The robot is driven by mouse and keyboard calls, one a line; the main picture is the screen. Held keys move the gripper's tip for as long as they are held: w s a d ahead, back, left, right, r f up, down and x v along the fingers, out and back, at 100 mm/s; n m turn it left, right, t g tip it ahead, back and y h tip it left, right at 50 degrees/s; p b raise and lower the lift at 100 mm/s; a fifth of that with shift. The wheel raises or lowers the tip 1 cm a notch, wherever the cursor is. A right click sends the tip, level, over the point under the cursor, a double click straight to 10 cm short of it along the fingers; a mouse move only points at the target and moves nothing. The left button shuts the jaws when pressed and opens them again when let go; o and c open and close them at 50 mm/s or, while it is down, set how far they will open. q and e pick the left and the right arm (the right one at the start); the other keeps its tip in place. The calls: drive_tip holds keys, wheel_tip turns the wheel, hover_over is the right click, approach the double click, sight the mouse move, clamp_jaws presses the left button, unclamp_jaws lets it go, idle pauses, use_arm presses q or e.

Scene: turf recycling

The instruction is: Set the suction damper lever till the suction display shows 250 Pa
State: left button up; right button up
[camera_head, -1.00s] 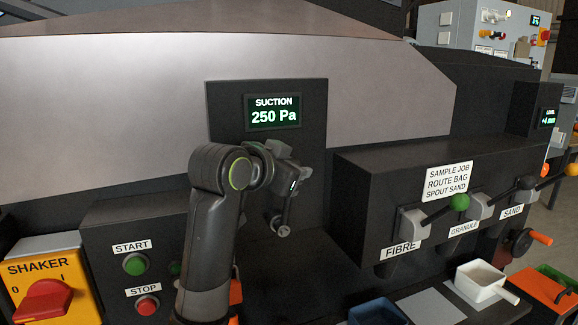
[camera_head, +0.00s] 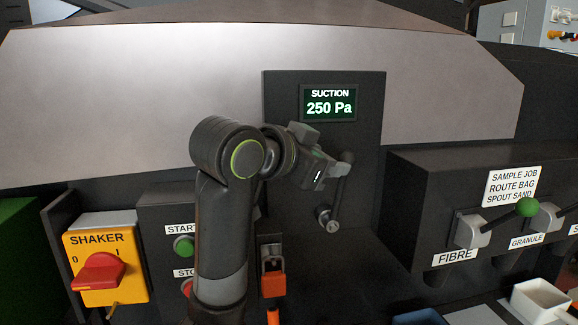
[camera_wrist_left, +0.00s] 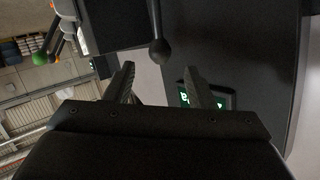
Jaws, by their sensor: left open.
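My right gripper is not in view.
The yellow shaker switch (camera_head: 103,270) and the green start button (camera_head: 184,248) are left of my arm.

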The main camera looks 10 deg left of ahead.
use_arm(q)
drive_tip(key=v, duration=0.9)
drive_tip(key=shift+s+b, duration=0.2)
drive_tip(key=shift+b, duration=0.2)
drive_tip(key=shift+a, duration=0.15)
